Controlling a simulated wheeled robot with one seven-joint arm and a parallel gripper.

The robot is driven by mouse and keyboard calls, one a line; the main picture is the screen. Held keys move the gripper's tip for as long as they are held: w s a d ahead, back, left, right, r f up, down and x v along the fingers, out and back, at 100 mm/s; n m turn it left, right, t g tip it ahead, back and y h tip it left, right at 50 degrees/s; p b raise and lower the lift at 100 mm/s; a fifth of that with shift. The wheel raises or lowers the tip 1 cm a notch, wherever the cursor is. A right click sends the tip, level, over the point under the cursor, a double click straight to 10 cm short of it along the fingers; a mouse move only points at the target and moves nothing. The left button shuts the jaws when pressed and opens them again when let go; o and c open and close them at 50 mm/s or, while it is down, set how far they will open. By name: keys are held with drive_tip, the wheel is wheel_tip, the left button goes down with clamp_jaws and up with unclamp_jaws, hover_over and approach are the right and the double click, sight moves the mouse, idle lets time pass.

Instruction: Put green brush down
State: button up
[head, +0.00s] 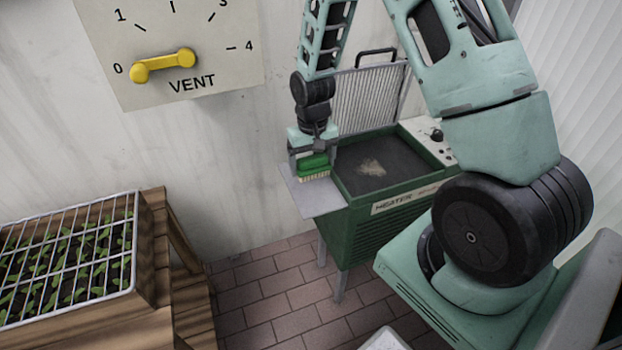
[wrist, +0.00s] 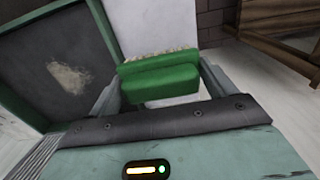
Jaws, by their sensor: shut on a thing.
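The green brush (head: 314,167) has a green back and pale bristles that point down. My gripper (head: 313,153) is shut on it, over the grey side shelf of the heater (head: 318,203). In the wrist view the brush (wrist: 160,76) lies between the two fingers of my gripper (wrist: 162,90), with the pale shelf (wrist: 150,25) beyond it. I cannot tell whether the bristles touch the shelf or hang just above it.
The green heater (head: 385,232) has a dark top with a pale dusty patch (head: 371,168) and a raised wire grille behind. A wooden planter with a white grid (head: 137,240) stands at left. A yellow vent lever (head: 163,65) is on the wall. Tiled floor lies between.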

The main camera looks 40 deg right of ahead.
sight(312, 175)
drive_tip(key=shift+f, duration=2.3)
drive_tip(key=shift+f, duration=0.1)
drive_tip(key=o, duration=1)
